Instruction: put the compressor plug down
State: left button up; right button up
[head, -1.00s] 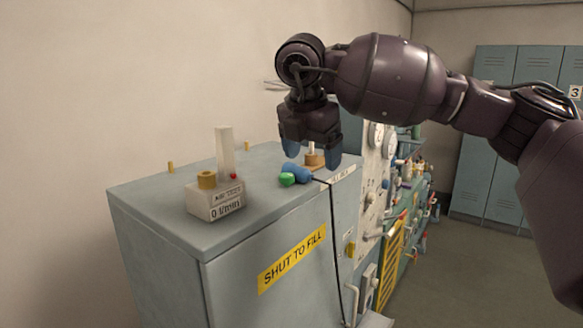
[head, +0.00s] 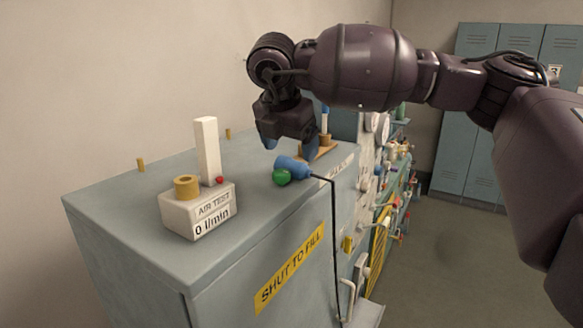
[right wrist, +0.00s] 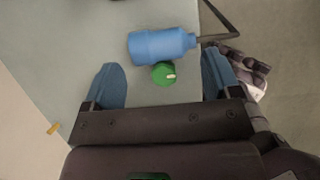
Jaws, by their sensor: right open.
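The compressor plug seems to be the blue cylindrical piece (head: 291,166) lying on its side on the cabinet top, near its right edge. A green round knob (head: 282,177) sits against it. In the right wrist view the blue piece (right wrist: 160,45) and green knob (right wrist: 163,73) lie beyond and between the fingertips, untouched. My right gripper (head: 289,150) is open and empty, pointing down just above and behind the blue piece; its blue fingers also show in the right wrist view (right wrist: 163,82). My left gripper is not in view.
The grey cabinet (head: 130,205) carries an air test block (head: 198,212) with a white column at front left. Brass pegs (head: 141,164) stand along the back. A panel with gauges (head: 377,140) adjoins on the right. Lockers (head: 470,150) stand behind.

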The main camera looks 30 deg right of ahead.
aim_at(294, 162)
jog(key=shift+d+f, duration=0.1)
jog(key=shift+f, duration=0.25)
jog(key=p+x, duration=0.1)
jog(key=x, duration=0.2)
jog(key=shift+w+d+f, duration=0.1)
jog(key=shift+w+d, duration=0.05)
jog(key=shift+w+d+f, duration=0.1)
jog(key=shift+w+f, duration=0.05)
jog(key=shift+f, duration=0.3)
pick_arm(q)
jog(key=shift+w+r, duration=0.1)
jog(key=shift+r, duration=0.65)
pick_arm(e)
jog(key=c, duration=0.8)
